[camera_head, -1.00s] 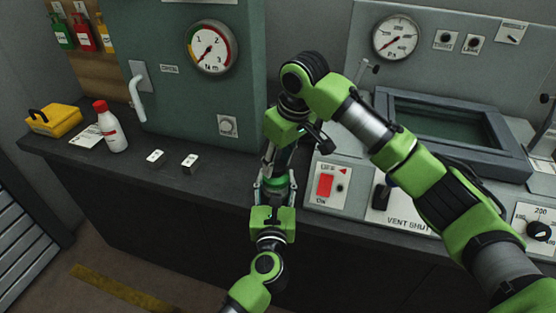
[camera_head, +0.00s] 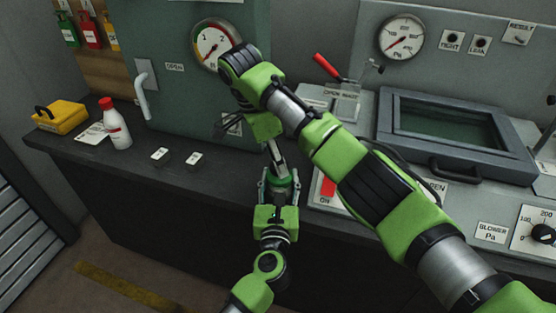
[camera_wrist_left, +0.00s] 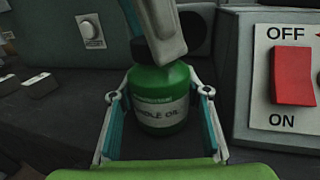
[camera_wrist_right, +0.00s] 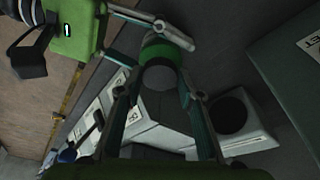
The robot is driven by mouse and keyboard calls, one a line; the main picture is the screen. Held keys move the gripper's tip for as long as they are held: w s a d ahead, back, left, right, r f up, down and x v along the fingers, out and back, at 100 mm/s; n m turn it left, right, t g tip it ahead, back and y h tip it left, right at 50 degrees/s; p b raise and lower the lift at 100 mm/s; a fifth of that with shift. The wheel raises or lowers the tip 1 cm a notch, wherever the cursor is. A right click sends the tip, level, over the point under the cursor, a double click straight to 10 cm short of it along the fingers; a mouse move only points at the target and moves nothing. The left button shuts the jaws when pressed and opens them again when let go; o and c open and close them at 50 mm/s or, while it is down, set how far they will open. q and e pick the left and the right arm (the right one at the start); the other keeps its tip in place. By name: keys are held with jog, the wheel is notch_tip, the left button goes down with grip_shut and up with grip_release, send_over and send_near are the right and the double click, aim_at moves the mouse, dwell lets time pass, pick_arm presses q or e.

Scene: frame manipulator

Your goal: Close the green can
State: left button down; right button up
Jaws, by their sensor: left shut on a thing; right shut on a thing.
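The green can (camera_head: 281,184), labelled as oil, stands upright in my left gripper (camera_head: 279,190), which is shut around its sides. In the left wrist view the can (camera_wrist_left: 160,84) sits between both fingers. My right gripper (camera_head: 275,152) reaches down from above at the top of the can, tilted. In the right wrist view it is shut on a dark grey round piece that looks like the cap (camera_wrist_right: 160,82), with green (camera_wrist_right: 160,50) just beyond it.
A red and white switch (camera_wrist_left: 292,76) stands right of the can. A white bottle with a red cap (camera_head: 115,128), a yellow box (camera_head: 60,117) and two small blocks (camera_head: 194,158) lie left on the dark bench (camera_head: 225,180). A windowed panel (camera_head: 450,125) is at right.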

jog(key=m, duration=0.3)
jog(key=shift+w+m+g, duration=0.15)
jog(key=shift+m+g, duration=0.25)
jog(key=o, duration=0.7)
jog(key=shift+c, duration=0.2)
jog(key=shift+d+v, duration=0.2)
jog(key=shift+v, duration=0.55)
jog(key=shift+d+v, duration=0.15)
jog(key=shift+v, duration=0.55)
jog(key=shift+d+v, duration=0.2)
jog(key=shift+v, duration=0.55)
jog(key=shift+r, duration=0.1)
jog(key=shift+c, duration=0.5)
